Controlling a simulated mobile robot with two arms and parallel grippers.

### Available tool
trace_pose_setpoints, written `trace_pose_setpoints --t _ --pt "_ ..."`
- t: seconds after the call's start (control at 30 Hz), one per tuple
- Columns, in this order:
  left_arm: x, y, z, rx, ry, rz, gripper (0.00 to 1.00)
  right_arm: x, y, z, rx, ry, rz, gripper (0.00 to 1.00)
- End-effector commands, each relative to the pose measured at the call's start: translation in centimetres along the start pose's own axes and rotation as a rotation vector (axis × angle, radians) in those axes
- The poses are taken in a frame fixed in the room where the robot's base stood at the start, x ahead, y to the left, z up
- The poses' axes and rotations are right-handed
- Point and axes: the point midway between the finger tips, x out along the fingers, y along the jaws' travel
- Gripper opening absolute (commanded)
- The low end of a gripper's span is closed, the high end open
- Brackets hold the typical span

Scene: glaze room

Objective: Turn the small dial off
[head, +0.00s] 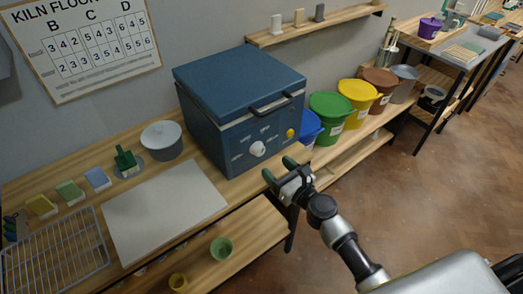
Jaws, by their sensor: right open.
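The blue kiln box (238,108) stands on the wooden bench, lid shut, with a dark handle on its front. Its front carries a large white dial (257,149) and, to the right, a smaller yellow dial (290,133). The dial settings are too small to read. My right gripper (279,169) is open and empty, with green-tipped fingers. In the picture it is just below the two dials, apart from the yellow one. My left gripper is not in view.
Coloured buckets, including a green bucket (328,117) and a yellow bucket (357,99), stand right of the kiln. The floor at right is clear.

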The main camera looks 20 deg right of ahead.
Motion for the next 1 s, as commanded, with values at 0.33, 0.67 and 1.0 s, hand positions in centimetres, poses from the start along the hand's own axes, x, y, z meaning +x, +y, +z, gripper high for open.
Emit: trace_pose_setpoints --t 0.33,0.67,1.0 --pt "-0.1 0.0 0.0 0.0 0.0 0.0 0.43 6.2 0.0 -0.1 -0.002 -0.001 -0.001 0.65" --pt "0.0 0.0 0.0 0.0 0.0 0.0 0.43 7.6 0.0 -0.1 -0.004 0.001 0.0 0.65" --pt "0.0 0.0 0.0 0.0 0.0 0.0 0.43 7.6 0.0 -0.1 -0.004 0.001 0.0 0.35"
